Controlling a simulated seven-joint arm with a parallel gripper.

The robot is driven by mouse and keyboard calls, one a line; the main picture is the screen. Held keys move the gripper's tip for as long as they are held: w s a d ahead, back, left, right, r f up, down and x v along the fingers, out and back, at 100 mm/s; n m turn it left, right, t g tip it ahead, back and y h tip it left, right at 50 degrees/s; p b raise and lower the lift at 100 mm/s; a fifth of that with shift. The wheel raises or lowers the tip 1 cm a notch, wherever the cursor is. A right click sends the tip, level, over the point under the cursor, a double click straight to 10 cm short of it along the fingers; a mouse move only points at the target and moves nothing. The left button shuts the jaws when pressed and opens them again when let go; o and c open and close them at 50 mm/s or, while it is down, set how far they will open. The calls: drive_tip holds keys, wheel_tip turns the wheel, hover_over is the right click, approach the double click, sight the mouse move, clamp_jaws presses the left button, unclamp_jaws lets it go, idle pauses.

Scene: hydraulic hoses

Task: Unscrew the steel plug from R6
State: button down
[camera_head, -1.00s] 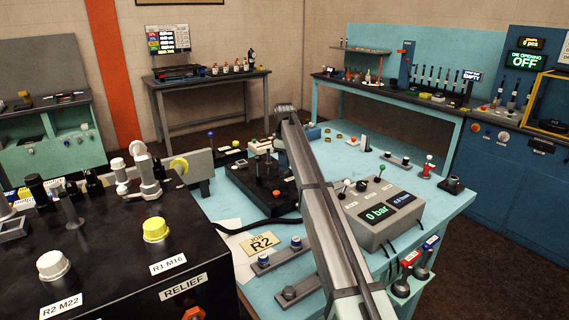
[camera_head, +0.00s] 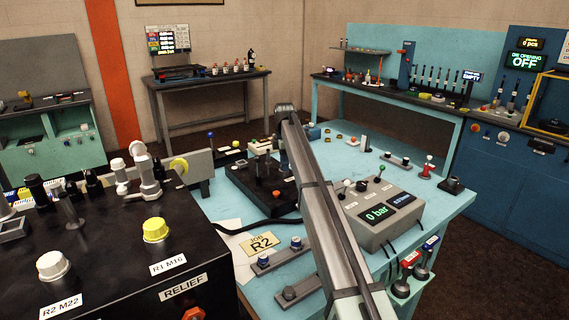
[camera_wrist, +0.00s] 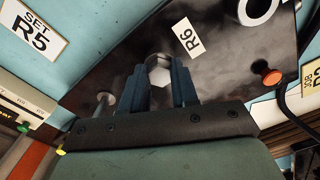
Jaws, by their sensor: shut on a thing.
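The steel plug (camera_wrist: 160,72) shows in the wrist view as a bright hex head on a dark block (camera_wrist: 122,70), beside the label R6 (camera_wrist: 187,37). My gripper (camera_wrist: 160,76) is over it, with its two dark blue fingers on either side of the hex, shut on it. Whether the plug's thread is still in its port is hidden. In the head view my arm hides the plug and my fingers.
On the bench, a pressure box (camera_head: 376,212) reading 0 bar stands right of my arm. A job card R2 (camera_head: 262,244) lies left of it. In the wrist view, an orange knob (camera_wrist: 271,77) and a steel post (camera_wrist: 102,103) stand on the dark block.

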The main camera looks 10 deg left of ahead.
drive_tip(key=n, duration=0.5)
drive_tip(key=shift+w+n, duration=0.1)
drive_tip(key=shift+n, duration=0.3)
drive_tip(key=n, duration=0.5)
drive_tip(key=shift+a+n, duration=0.1)
drive_tip(key=shift+n, duration=0.2)
drive_tip(key=c, duration=0.8)
unclamp_jaws()
drive_tip(key=shift+r, duration=0.1)
wheel_tip(320, 180, up, 14)
drive_tip(key=shift+f, duration=0.15)
